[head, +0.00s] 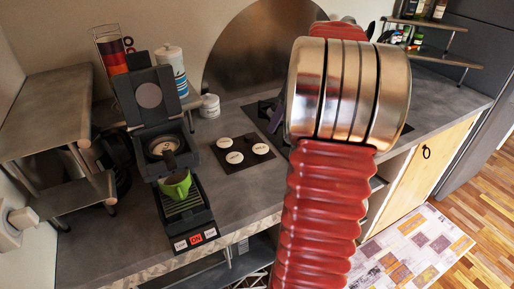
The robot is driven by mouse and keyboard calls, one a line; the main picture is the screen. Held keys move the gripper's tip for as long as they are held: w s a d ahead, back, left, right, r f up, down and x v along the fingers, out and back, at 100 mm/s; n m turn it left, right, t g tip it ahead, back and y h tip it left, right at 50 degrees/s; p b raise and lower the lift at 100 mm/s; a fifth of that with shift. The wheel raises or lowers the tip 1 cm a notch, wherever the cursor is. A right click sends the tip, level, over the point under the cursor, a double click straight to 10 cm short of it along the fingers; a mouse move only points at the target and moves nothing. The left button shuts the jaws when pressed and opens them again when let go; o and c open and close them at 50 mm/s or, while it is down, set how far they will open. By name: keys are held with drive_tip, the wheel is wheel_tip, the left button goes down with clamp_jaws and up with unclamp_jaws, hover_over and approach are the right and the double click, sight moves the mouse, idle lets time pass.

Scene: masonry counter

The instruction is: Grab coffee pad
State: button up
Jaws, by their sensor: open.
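Three round white coffee pads lie on a dark square mat on the counter: a back-left pad (224,142), a right pad (260,149) and a front pad (234,157). The mat (245,140) is right of the coffee machine (205,222). The machine's lid (130,92) stands raised, and its round pad holder (162,146) is exposed. A green cup (175,187) is under the holder, above the drip tray. My red, metal-ringed arm rises right of the pads. I cannot make out my gripper; a dark piece beside the arm is too unclear to name.
A white canister (209,106) stands behind the pads. A striped canister (172,69) and a rack of cups (112,55) are at the back left. A grey shelf (50,110) borders the left. The grey counter (225,190) is clear in front of the mat.

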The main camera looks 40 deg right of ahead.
drive_tip(key=shift+w+a+r+n, duration=0.15)
drive_tip(key=shift+r+n, duration=0.15)
drive_tip(key=shift+n, duration=0.35)
drive_tip(key=shift+w+r+n, duration=0.1)
drive_tip(key=shift+r+n, duration=0.15)
drive_tip(key=shift+n, duration=0.4)
drive_tip(key=shift+f, duration=0.15)
approach(261, 148)
drive_tip(key=shift+x, duration=0.95)
drive_tip(key=shift+x, duration=2.6)
drive_tip(key=shift+c, duration=0.6)
drive_tip(key=c, duration=1)
